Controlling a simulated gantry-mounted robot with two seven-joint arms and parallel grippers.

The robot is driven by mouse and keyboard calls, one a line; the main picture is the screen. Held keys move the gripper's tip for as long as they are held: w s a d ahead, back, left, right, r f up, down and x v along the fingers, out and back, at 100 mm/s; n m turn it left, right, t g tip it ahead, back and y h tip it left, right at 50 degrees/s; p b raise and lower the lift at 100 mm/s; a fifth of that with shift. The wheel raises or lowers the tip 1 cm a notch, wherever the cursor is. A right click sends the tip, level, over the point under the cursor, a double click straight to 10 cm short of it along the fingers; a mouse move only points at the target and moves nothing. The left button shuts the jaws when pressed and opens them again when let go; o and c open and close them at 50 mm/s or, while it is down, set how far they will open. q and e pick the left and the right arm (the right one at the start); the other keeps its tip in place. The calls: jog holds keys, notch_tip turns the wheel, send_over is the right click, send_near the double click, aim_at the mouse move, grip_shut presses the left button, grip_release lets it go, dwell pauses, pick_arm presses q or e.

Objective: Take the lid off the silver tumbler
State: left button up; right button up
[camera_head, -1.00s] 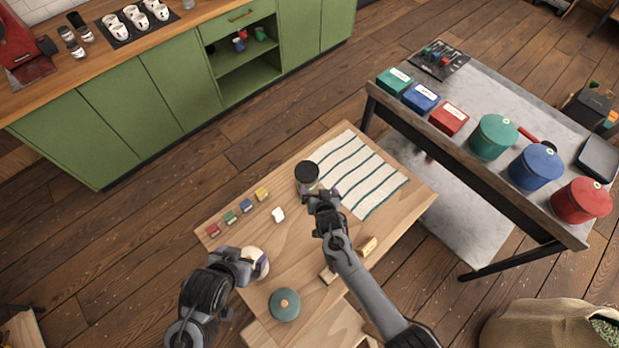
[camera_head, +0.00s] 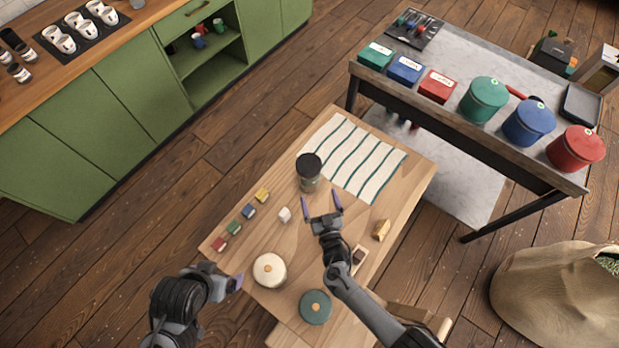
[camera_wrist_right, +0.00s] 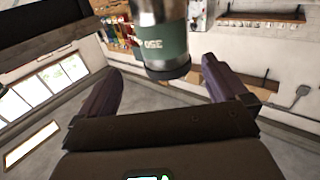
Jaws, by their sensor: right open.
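The tumbler (camera_head: 308,182) stands upright on the wooden table, close to the left edge of the striped cloth. Its black lid (camera_head: 308,161) is on top. In the right wrist view the tumbler (camera_wrist_right: 163,42) shows a silver part, a green band with lettering and a dark end. My right gripper (camera_head: 321,202) is open and empty, just in front of the tumbler, its fingers apart and not touching it. Both fingers also show in the wrist view. My left gripper (camera_head: 237,283) is at the table's left edge, near a cream round lidded thing (camera_head: 269,270); its jaw opening is hidden.
The striped cloth (camera_head: 352,158) lies behind and right of the tumbler. Several small coloured blocks (camera_head: 248,212) and a white cube (camera_head: 284,214) lie to the left. A green round lid (camera_head: 315,307) is near the front. A yellow block (camera_head: 381,230) is right of my right arm.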

aim_at(311, 183)
jog(key=b+x, duration=0.1)
jog(key=x, duration=0.2)
jog(key=b+x, duration=0.1)
jog(key=x, duration=0.1)
jog(key=shift+w+a+f, duration=0.2)
jog(key=shift+w+a, duration=0.1)
jog(key=shift+w, duration=0.05)
jog(key=b+x, duration=0.3)
jog(key=x, duration=0.1)
jog(key=shift+a+f, duration=0.2)
jog(key=shift+f, duration=0.1)
jog(key=shift+w+a+r, duration=0.1)
jog(key=shift+w+r, duration=0.05)
jog(key=shift+w, duration=0.4)
jog(key=c, duration=0.9)
jog(key=shift+c, duration=0.2)
jog(key=shift+r, duration=0.2)
